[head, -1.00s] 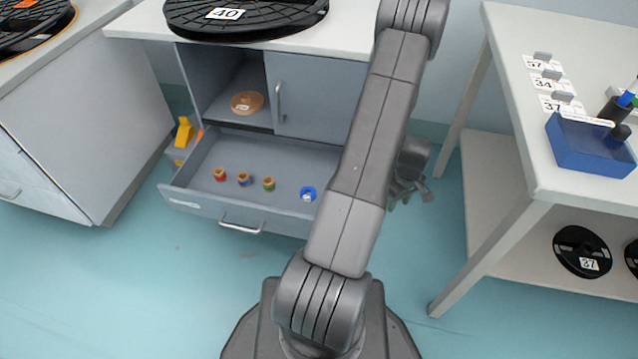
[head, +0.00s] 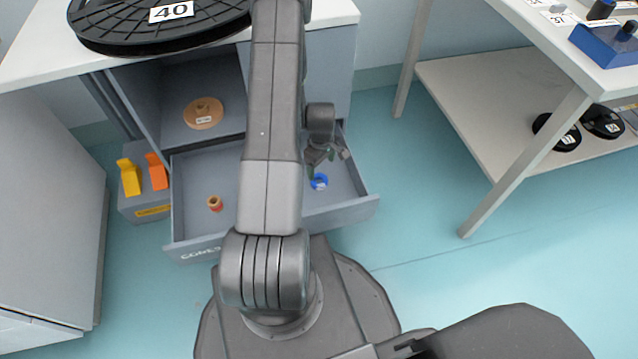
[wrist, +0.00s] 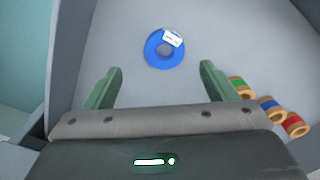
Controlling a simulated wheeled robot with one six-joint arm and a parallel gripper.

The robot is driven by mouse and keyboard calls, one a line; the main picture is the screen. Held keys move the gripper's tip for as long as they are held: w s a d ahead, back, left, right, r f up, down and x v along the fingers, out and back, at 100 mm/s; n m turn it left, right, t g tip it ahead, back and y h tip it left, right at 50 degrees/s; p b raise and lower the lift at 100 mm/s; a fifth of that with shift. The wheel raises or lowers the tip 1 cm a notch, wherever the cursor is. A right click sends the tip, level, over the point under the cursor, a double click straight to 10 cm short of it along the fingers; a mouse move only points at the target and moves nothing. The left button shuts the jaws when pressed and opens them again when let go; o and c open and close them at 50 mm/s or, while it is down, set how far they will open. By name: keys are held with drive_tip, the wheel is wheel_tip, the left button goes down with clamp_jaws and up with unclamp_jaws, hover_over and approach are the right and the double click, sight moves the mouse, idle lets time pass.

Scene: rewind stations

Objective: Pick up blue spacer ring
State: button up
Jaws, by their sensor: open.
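The blue spacer ring (head: 319,181) lies flat on the floor of the open drawer, toward its right side. In the wrist view the blue spacer ring (wrist: 163,50) has a small white label on its upper right rim. My gripper (head: 322,165) is over the drawer, close to the ring in the head view. In the wrist view my gripper (wrist: 160,85) is open and empty, its two green fingers spread wide. The ring sits beyond the fingertips, roughly centred between them, and nothing touches it.
Small spools with green (wrist: 240,87), blue (wrist: 270,107) and red (wrist: 296,124) bands lie right of the right finger. The drawer (head: 345,208) has raised walls around the ring. A cabinet with a large black reel (head: 160,22) stands behind; a white table (head: 530,60) is at right.

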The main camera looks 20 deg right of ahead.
sight(319, 183)
drive_tip(key=f, duration=0.2)
drive_tip(key=f+b, duration=0.1)
drive_tip(key=f, duration=0.2)
drive_tip(key=f+b, duration=0.1)
drive_tip(key=f, duration=0.1)
drive_tip(key=shift+a+f, duration=0.2)
drive_tip(key=shift+a, duration=0.2)
drive_tip(key=shift+c, duration=0.5)
drive_tip(key=shift+r, duration=0.1)
drive_tip(key=c, duration=1)
